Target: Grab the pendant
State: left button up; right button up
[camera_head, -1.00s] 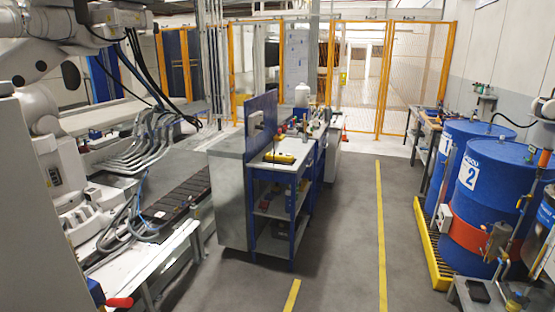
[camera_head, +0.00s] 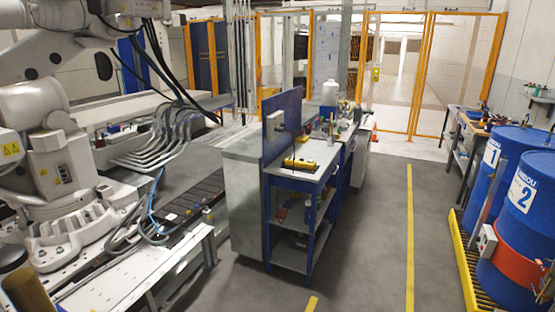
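A yellow pendant-like device (camera_head: 300,163) lies on the white top of the blue workbench (camera_head: 311,176), near its front left side. I take it to be the pendant, but it is small and its details are unclear. Neither of my grippers shows in the head view, and nothing is seen touching the device.
A white industrial robot arm (camera_head: 62,170) with black hoses stands at left. A blue panel (camera_head: 281,124) rises at the bench's left side. Blue drums (camera_head: 511,225) stand on a yellow grate (camera_head: 465,255) at right. Grey floor with a yellow line (camera_head: 410,235) is clear between bench and drums.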

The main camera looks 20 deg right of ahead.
aim_at(304, 164)
jog(key=i+l+u, duration=0.25)
jog(key=i+l, duration=0.55)
jog(key=l, duration=0.15)
jog(key=i+l, duration=1)
jog(key=l, duration=0.2)
jog(key=i+l, duration=0.55)
jog(key=i+l+u, duration=0.1)
jog(key=i+l, duration=0.4)
jog(key=l, duration=0.2)
